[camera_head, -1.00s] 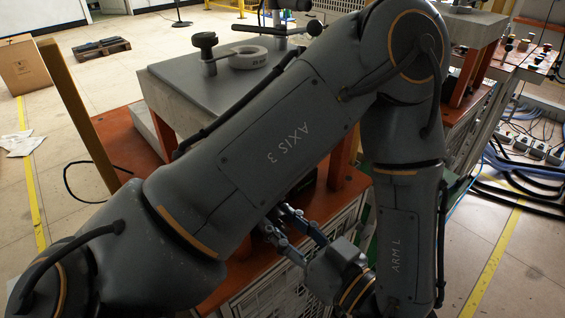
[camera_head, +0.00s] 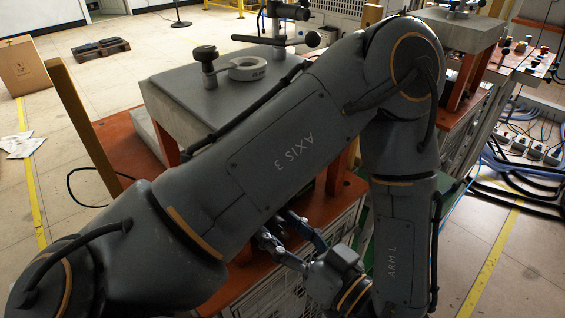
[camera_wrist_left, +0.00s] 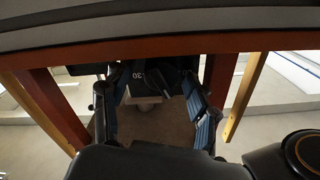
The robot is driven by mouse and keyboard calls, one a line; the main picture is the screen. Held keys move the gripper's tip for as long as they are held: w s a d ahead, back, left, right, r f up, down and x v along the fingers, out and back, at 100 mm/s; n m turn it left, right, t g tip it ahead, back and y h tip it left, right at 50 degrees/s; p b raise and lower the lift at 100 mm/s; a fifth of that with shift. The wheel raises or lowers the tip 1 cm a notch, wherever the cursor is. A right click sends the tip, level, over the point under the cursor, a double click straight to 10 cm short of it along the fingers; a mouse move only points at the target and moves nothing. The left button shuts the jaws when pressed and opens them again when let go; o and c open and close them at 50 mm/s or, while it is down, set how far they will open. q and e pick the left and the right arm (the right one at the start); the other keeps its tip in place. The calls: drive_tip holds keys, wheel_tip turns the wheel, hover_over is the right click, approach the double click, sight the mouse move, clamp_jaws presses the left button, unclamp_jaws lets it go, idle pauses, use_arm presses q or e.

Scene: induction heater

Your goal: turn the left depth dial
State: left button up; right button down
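A dark part marked "30" (camera_wrist_left: 138,77) sits under the table edge in the left wrist view. It looks like the left depth dial, but shadow hides its outline. My left gripper (camera_wrist_left: 155,88) has its two fingers apart, one on each side of this part; I cannot tell whether they touch it. In the head view my left gripper (camera_head: 275,228) is low under the grey slab (camera_head: 178,88), partly behind my arm, and its fingers are spread. The dial is hidden there. My right gripper is in neither view.
A black knob (camera_head: 205,54) and a pale ring (camera_head: 248,69) are on top of the slab. Reddish legs (camera_wrist_left: 221,78) flank the gripper closely. A second machine with a button panel (camera_head: 520,58) stands at right. Cables (camera_head: 515,170) lie on the floor.

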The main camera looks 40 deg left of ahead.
sight(286, 233)
use_arm(q)
drive_tip(key=d, duration=0.6)
drive_tip(key=shift+s+d, duration=0.1)
drive_tip(key=shift+s, duration=0.1)
drive_tip(key=shift+s+d, duration=0.1)
drive_tip(key=shift+d, duration=0.6)
drive_tip(key=shift+c, duration=0.2)
